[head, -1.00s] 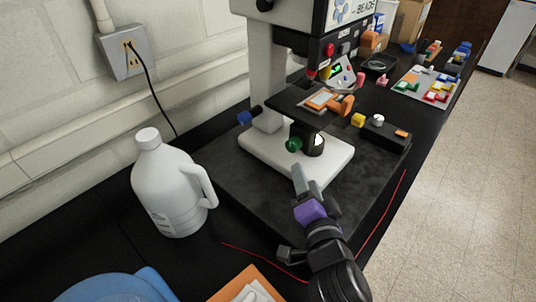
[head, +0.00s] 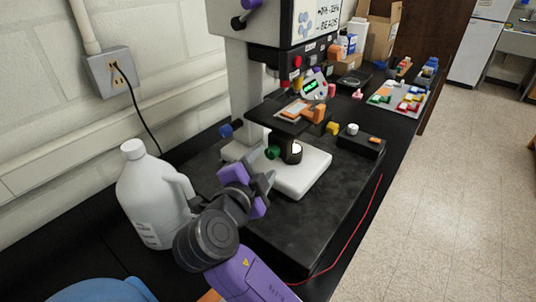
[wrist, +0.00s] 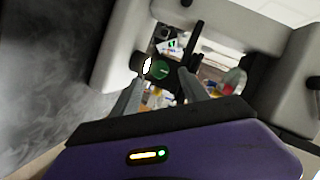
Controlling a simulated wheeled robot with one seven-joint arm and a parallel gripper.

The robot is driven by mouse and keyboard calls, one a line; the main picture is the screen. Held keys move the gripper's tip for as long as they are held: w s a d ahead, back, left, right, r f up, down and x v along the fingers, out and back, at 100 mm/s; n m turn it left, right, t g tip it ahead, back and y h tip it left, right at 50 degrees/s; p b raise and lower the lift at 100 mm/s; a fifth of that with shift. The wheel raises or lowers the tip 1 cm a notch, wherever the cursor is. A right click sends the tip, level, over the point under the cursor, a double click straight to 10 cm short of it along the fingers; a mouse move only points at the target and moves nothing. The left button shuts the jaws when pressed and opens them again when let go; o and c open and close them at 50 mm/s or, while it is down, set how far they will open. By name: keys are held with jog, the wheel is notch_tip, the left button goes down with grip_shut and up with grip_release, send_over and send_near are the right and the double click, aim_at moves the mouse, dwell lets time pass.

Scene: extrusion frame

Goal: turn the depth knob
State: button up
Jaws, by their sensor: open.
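A microscope-like machine (head: 240,80) stands on a dark slab. A green knob (head: 272,152) sits low on it beside a lit round lamp (head: 291,152); the knob also shows in the wrist view (wrist: 160,69), ahead of the fingers. A blue knob (head: 226,130) is on the column's left side and a purple knob (head: 251,3) is high up. No readable label tells me which is the depth knob. My gripper (head: 268,182) is open and empty, just in front of the green knob and apart from it. In the wrist view its two grey fingers (wrist: 158,88) stand spread.
A white jug (head: 152,195) stands close on the left of my arm. The stage (head: 279,118) overhangs the green knob. A black box with a white knob (head: 361,140) lies right. A red wire (head: 352,235) runs along the slab's right edge. The slab's front right is clear.

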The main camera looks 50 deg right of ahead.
aim_at(270, 154)
jog(key=shift+p+x, duration=0.65)
jog(key=shift+x, duration=2.05)
grip_shut()
